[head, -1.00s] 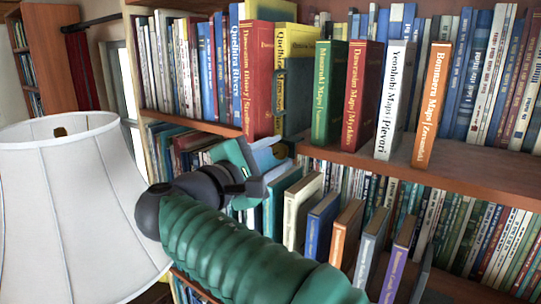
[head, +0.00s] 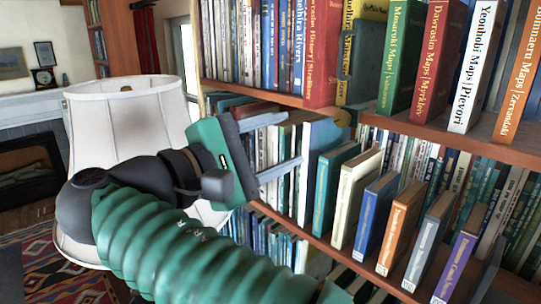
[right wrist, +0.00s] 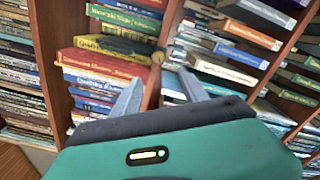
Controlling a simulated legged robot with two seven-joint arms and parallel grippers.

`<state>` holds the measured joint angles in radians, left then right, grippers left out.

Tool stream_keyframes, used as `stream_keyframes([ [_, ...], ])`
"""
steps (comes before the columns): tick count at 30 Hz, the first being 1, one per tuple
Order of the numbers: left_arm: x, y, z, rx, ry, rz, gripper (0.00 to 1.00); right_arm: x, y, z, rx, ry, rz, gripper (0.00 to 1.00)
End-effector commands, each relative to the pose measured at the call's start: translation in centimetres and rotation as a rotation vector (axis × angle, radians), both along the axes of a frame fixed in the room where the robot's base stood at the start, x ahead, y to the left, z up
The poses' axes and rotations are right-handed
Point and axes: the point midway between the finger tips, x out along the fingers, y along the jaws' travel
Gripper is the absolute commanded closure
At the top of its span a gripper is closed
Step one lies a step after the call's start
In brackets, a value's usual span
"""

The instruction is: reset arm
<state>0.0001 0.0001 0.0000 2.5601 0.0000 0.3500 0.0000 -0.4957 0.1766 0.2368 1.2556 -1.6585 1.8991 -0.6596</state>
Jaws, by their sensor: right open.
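My right arm, a ribbed green sleeve with a black wrist, reaches in from the bottom of the head view. Its gripper (head: 292,139) is open, with two grey fingers apart and pointing right toward the lower shelf. I see no book held between the fingers. The right wrist view also shows the gripper (right wrist: 162,75), its fingers spread before the shelves and books behind them. I cannot tell whether the fingertips touch anything. My left gripper is not in view.
The upper shelf holds a red book (head: 322,50), a green book (head: 402,55) and others. Separate books, such as a teal one (head: 334,185) and a blue one (head: 375,212), stand on the lower shelf. A white lamp shade (head: 120,120) is close behind my arm at left.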

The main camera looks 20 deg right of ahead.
Motion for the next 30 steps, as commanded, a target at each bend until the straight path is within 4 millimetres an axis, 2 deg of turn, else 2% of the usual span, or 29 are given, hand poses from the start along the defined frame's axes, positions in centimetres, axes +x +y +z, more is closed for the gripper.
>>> stream_keyframes([
  [3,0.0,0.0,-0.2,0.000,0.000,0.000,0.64,-0.5,1.5,0.0,0.000,0.001,0.002,0.48],
  [6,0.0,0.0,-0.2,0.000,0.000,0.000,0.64,-0.8,2.0,0.0,0.000,0.001,0.000,0.48],
  [17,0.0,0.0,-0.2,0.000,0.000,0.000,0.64,-0.8,2.0,0.0,-0.001,0.001,-0.001,0.48],
  [20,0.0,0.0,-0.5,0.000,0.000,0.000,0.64,-0.2,1.9,-0.9,0.002,0.016,0.012,0.48],
  [23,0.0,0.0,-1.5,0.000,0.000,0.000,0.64,1.9,1.3,-5.0,0.026,0.082,0.063,0.48],
  [26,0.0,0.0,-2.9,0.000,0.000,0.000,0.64,4.8,0.3,-12.7,0.111,0.192,0.141,0.48],
  [27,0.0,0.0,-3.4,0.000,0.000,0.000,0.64,5.6,-0.3,-16.4,0.166,0.236,0.168,0.48],
  [29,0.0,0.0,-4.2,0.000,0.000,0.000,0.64,6.1,-1.0,-21.9,0.260,0.294,0.195,0.48],
  [30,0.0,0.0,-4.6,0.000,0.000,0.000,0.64,6.2,-1.5,-25.6,0.332,0.325,0.206,0.48],
])
